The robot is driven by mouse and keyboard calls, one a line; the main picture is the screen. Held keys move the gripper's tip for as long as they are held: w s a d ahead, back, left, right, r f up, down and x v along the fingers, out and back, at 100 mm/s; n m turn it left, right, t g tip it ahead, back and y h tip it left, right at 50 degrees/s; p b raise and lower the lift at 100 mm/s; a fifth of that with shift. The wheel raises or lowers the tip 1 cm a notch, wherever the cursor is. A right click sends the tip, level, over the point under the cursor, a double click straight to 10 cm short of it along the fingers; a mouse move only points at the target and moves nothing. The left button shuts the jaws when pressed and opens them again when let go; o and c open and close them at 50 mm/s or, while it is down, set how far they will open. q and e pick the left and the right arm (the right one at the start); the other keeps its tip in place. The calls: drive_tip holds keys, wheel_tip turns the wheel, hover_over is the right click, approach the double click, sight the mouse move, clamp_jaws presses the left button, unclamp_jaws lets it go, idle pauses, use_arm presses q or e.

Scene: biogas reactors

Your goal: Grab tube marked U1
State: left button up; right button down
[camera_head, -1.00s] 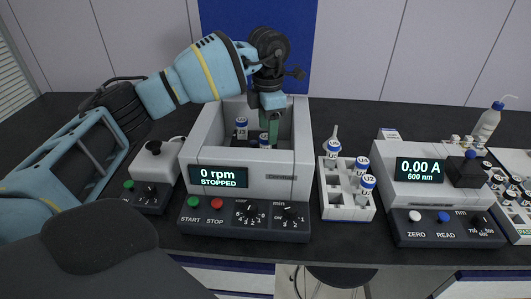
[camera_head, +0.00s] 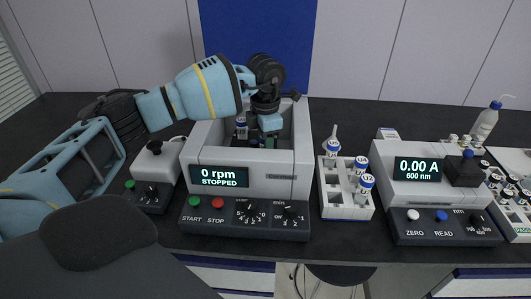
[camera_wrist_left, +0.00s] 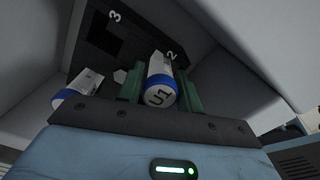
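The tube marked U1 (camera_wrist_left: 161,85), white with a blue band, stands in the open box of the centrifuge (camera_head: 247,176). In the left wrist view it is between the two green fingers of my left gripper (camera_wrist_left: 161,88). The fingers stand on either side of it, with a thin gap seeming to show, so the gripper looks open around it. In the head view the gripper (camera_head: 269,142) is down inside the box, and its fingertips and U1 are hidden behind the front wall. My right gripper is not in view.
Another blue-banded tube (camera_head: 241,127) stands in the box left of the gripper. A white rack (camera_head: 347,212) with several tubes is to the right. Beyond it is a photometer (camera_head: 435,190) reading 0.00 A. The centrifuge display (camera_head: 219,176) shows 0 rpm, stopped.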

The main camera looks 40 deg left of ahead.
use_arm(q)
drive_tip(key=c, duration=0.5)
wheel_tip(320, 180, up, 10)
drive_tip(key=shift+r, duration=0.1)
